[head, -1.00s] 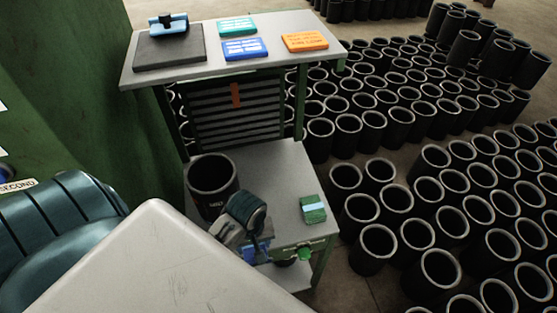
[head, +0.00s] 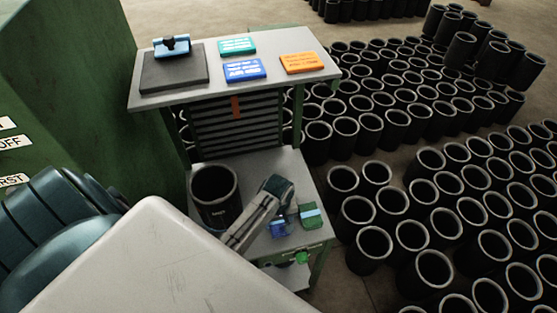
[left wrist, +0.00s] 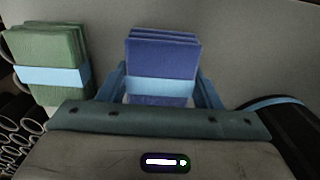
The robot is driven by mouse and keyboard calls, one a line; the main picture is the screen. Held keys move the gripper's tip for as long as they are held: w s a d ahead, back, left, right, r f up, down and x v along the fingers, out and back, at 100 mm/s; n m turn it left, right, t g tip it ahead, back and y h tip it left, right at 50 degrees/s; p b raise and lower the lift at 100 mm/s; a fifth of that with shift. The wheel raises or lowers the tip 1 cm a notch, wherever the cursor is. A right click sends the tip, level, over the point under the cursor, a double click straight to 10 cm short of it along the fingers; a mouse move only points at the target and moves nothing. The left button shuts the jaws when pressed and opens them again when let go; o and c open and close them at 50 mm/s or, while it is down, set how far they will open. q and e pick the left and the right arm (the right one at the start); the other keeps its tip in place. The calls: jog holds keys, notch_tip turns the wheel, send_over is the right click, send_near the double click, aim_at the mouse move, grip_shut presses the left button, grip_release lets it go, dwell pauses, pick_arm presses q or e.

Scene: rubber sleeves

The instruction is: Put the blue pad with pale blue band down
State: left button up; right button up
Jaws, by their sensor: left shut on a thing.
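The blue pad with pale blue band (head: 281,228) is at the lower shelf of the stand, just left of the green pad with pale blue band (head: 312,216). My left gripper (left wrist: 162,92) is shut on the blue pad (left wrist: 163,55), with one blue finger on each side of it. In the left wrist view the green pad (left wrist: 52,57) stands to the left, with a gap between the two pads. I cannot tell whether the blue pad touches the shelf. My right gripper is not in view.
A black cylindrical container (head: 214,196) stands on the lower shelf (head: 265,165), left of my gripper. The upper shelf holds a dark slab (head: 172,75) with a blue-handled tool and several coloured cards. Many black rubber sleeves (head: 375,243) stand on the floor to the right.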

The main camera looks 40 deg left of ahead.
pick_arm(q)
jog(key=shift+f, duration=0.15)
jog(key=o, duration=1.1)
jog(key=shift+r+b, duration=0.3)
jog(key=shift+r, duration=0.25)
notch_tip(320, 180, up, 11)
jog(key=b, duration=0.2)
jog(key=shift+b, duration=0.3)
